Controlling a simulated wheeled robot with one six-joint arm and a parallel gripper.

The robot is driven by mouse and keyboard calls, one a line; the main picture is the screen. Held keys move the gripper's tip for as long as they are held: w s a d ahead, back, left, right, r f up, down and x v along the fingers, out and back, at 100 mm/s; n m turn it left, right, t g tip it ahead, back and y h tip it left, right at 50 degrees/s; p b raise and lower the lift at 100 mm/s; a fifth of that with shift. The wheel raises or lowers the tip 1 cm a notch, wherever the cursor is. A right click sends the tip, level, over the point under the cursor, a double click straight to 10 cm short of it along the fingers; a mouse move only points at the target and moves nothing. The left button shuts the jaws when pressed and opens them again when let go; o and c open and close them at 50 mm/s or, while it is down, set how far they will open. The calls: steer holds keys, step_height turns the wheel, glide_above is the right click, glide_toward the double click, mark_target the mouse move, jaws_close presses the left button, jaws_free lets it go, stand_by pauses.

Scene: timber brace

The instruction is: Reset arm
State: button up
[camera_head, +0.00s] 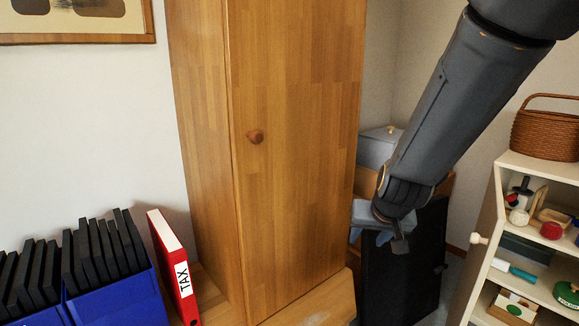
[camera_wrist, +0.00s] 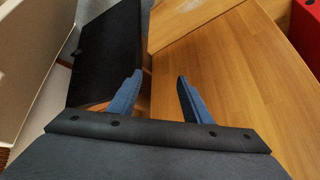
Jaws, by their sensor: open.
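My arm reaches in from the upper right in the head view. My gripper (camera_head: 399,235) hangs to the right of a tall wooden cabinet (camera_head: 290,140), in front of a black panel. In the wrist view my gripper (camera_wrist: 155,90) shows two blue fingers spread apart with nothing between them. Wooden surfaces of the cabinet (camera_wrist: 235,70) lie beyond and to the right of the fingers.
A red TAX binder (camera_head: 174,265) and blue boxes (camera_head: 120,300) of black folders stand at the left. The black panel (camera_head: 405,275) stands right of the cabinet. A cream shelf (camera_head: 535,168) with a wicker basket (camera_head: 546,130) and small items is at the right.

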steer(key=s+f+n+g, duration=0.2)
steer(key=s+f+g, duration=0.15)
steer(key=s, duration=1.35)
steer(key=s+a+r+n+g+p, duration=0.1)
steer(key=s+a+r+n+g, duration=0.2)
steer(key=s+a+r, duration=0.65)
steer(key=d+r+m+p, duration=0.3)
steer(key=d+r+p, duration=0.6)
steer(key=p, duration=0.9)
steer(key=shift+s+d+r+m+p, duration=0.2)
steer(key=shift+s+r+m+p, duration=0.1)
steer(key=shift+s, duration=0.1)
steer(key=shift+c, duration=0.4)
